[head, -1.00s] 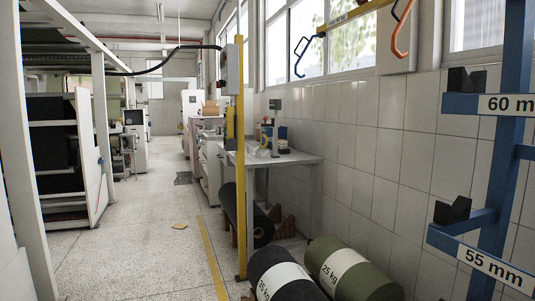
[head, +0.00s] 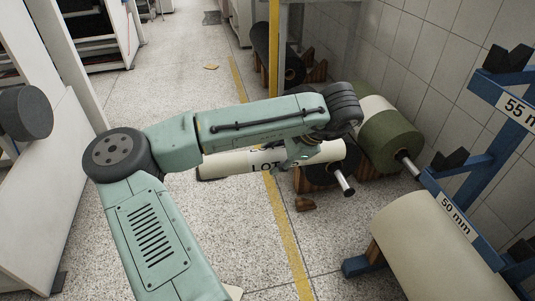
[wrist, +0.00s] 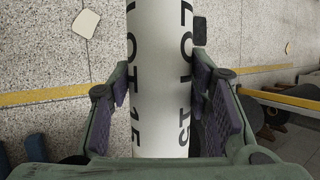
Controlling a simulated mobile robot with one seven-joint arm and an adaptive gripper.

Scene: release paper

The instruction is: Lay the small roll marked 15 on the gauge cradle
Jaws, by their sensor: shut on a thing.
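In the wrist view the roll (wrist: 162,60) reads "LOT 15" and runs between the fingers. My gripper (wrist: 160,108) is shut on it, with a finger on each side. In the head view my gripper (head: 297,155) holds the roll roughly level above the floor; my arm hides part of it.
A blue rack (head: 480,165) with black V-shaped supports and "55 mm" and "50 mm" labels stands at the right. A large cream roll (head: 435,245) lies below it. A green roll (head: 390,140) lies by the tiled wall. The speckled floor at left is open.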

